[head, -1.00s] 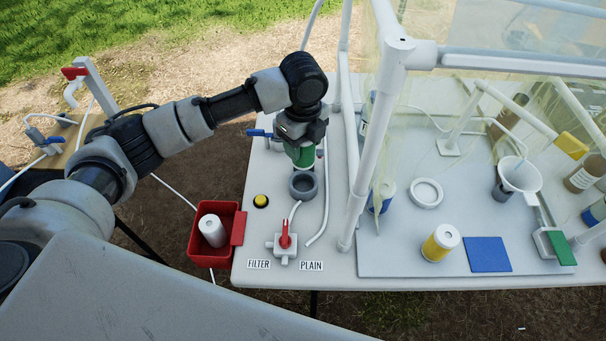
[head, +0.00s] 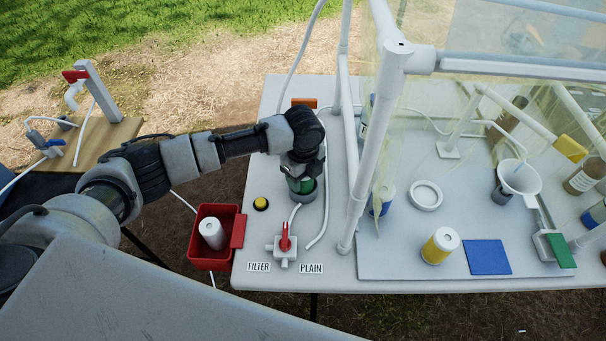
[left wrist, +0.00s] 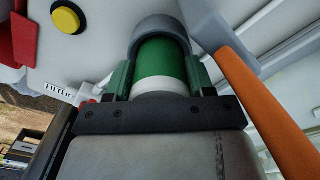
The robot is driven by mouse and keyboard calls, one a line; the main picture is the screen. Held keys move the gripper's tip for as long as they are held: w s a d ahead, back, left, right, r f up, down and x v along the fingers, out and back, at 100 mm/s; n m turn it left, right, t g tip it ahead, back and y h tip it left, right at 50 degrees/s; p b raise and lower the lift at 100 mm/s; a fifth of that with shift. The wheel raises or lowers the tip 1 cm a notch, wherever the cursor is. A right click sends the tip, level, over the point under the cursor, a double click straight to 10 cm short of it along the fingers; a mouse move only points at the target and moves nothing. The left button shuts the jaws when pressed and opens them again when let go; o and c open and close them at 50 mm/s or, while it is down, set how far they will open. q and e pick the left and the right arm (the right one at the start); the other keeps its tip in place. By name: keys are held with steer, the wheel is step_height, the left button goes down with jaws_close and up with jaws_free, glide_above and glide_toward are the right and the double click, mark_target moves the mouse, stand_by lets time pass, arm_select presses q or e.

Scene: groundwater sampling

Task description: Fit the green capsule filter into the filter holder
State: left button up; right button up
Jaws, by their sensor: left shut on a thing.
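The green capsule filter (head: 302,186) has a green body and a white end, seen best in the left wrist view (left wrist: 162,60). My left gripper (head: 303,178) is shut on it, with one finger on each side in the left wrist view (left wrist: 160,75). The filter holder (head: 303,197) is a grey ring-shaped cup on the table. In the left wrist view the holder (left wrist: 160,24) wraps around the far end of the capsule, which looks to sit inside it. How deep it sits is hidden. My right gripper is in neither view.
A red bin (head: 239,230) with a white cylinder (head: 212,233) stands left of the holder. In front is a red-handled valve (head: 285,243) with tubing, labelled FILTER and PLAIN. An orange bar (left wrist: 255,90) lies close beside my gripper. A white frame post (head: 372,150) stands to the right.

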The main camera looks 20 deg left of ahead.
arm_select(q)
steer(key=shift+f, duration=0.15)
steer(key=o, duration=0.9)
steer(key=shift+o, duration=0.2)
step_height(320, 180, up, 12)
steer(key=shift+r, duration=0.2)
